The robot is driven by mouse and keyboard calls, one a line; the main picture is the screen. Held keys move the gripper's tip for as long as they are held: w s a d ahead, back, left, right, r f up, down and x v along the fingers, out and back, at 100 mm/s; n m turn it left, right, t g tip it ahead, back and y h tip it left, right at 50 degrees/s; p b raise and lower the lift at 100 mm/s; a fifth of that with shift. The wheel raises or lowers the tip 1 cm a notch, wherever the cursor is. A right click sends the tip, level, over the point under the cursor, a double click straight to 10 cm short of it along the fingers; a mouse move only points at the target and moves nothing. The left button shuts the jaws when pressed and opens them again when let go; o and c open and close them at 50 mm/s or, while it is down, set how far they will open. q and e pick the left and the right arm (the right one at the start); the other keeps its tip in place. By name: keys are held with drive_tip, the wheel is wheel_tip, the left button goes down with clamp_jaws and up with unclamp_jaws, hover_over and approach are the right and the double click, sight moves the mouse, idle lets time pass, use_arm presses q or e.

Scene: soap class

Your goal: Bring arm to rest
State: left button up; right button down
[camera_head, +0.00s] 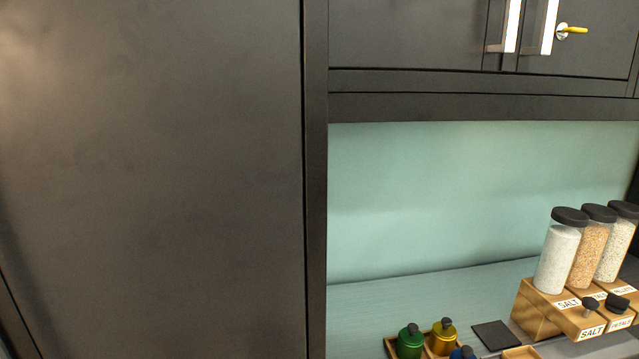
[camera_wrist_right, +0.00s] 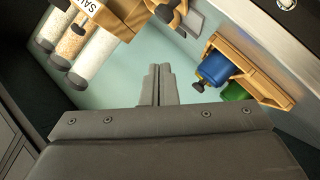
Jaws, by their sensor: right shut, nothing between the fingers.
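My right gripper (camera_wrist_right: 158,86) shows in the right wrist view, its two fingers together and nothing between them. It is clear of the jars and bottles around it in that view. Neither gripper shows in the head view, and my left gripper is in no view.
A wooden rack labelled SALT (camera_head: 540,308) holds several black-lidded jars (camera_head: 588,255) at the right. A wooden tray (camera_head: 390,346) with green (camera_head: 409,342), yellow (camera_head: 443,338) and blue bottles (camera_wrist_right: 215,68) stands left of it, near a dark square (camera_head: 496,335). A tall dark panel (camera_head: 150,180) fills the left.

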drive_tip(key=s+a+f+m+g+y, duration=0.25)
drive_tip(key=s+a+f+g, duration=0.2)
drive_tip(key=s+f, duration=0.4)
drive_tip(key=s+a+f+m+g+y, duration=0.25)
drive_tip(key=s+a+f+g, duration=0.2)
drive_tip(key=s+f, duration=0.4)
wheel_tip(320, 180, down, 24)
drive_tip(key=s+d+g, duration=0.1)
drive_tip(key=d+g, duration=0.1)
drive_tip(key=s+a+f, duration=0.1)
drive_tip(key=s+f, duration=1.3)
drive_tip(key=f, duration=0.1)
drive_tip(key=shift+s+g, duration=0.4)
drive_tip(key=shift+f, duration=0.1)
